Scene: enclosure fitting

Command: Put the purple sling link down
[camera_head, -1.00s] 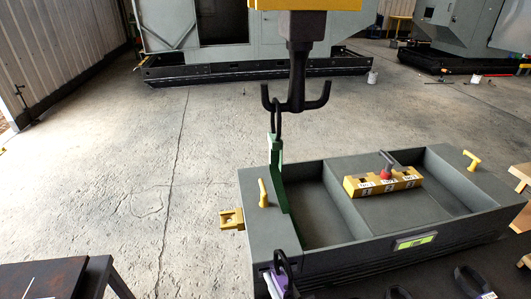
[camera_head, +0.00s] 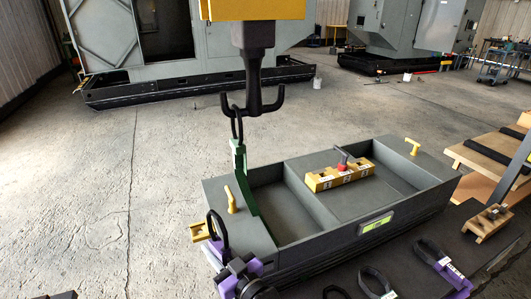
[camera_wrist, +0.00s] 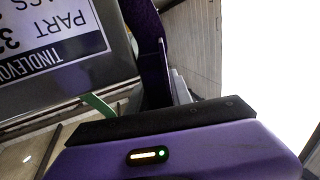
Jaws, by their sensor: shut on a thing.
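My gripper (camera_head: 232,270) is at the bottom of the head view, in front of the enclosure's near left corner. It is shut on a purple sling link (camera_head: 212,256) with a black loop (camera_head: 217,230) standing up above it. Gripper and link are both purple, so where one ends is hard to see. In the wrist view a label with upside-down print (camera_wrist: 50,35) fills the upper left. The link appears held up; contact below is hidden. A green sling link (camera_head: 239,160) hangs by its black ring from the black double hook and reaches the enclosure's left side.
The grey open enclosure (camera_head: 330,215) has yellow pegs and a yellow block with a red knob (camera_head: 342,164). Another purple piece with a black loop (camera_head: 455,275) lies on the dark surface at right, near other black loops (camera_head: 378,283). A wooden bench (camera_head: 480,160) stands at right. Concrete floor is open at left.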

